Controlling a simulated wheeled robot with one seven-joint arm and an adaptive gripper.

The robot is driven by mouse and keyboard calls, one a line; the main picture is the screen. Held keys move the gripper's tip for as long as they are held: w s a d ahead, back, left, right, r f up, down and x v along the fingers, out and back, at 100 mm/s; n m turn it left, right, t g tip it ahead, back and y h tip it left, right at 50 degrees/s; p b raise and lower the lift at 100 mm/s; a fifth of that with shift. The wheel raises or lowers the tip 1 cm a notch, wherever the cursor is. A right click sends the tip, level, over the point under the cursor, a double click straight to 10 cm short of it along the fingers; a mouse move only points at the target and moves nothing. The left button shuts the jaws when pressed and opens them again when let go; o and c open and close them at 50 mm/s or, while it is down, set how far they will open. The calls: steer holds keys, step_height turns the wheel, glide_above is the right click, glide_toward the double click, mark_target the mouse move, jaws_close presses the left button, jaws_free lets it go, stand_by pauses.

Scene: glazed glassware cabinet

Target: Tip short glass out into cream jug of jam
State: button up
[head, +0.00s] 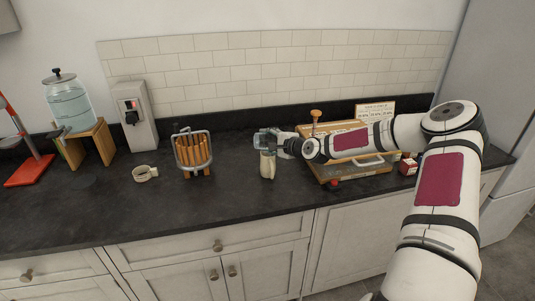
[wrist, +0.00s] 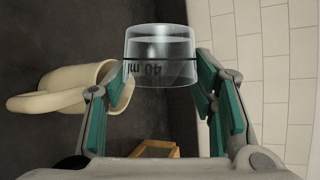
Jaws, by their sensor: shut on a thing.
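My gripper (head: 270,144) is shut on the short glass, out over the counter. In the wrist view the clear glass (wrist: 158,57) sits between my two teal-padded fingers (wrist: 165,85). It has a dark line and a "40 ml" mark that reads upside down in the picture. The cream jug (head: 267,166) stands on the counter just below my gripper in the head view. In the wrist view the jug (wrist: 72,88) is left of the glass, its handle pointing left. Its contents are hidden.
A small cream cup (head: 146,174) and a rack of orange-brown sticks (head: 193,153) stand to the left. A wooden case (head: 342,172) and a red box (head: 408,166) are at right. A tiled wall (head: 250,68) rises behind. The front counter is mostly clear.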

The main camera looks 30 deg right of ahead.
steer(key=shift+a+r+n+g+h, duration=0.15)
steer(key=shift+a+r+n, duration=0.1)
steer(key=shift+r, duration=0.2)
steer(key=shift+a+r+n+g+h, duration=0.15)
steer(key=shift+r+n, duration=0.1)
steer(key=shift+r, duration=0.15)
steer(key=shift+w+a+n, duration=0.1)
steer(key=shift+n, duration=0.2)
steer(key=shift+f+h, duration=0.1)
steer(key=shift+h, duration=0.4)
steer(key=shift+n+g+b, duration=0.3)
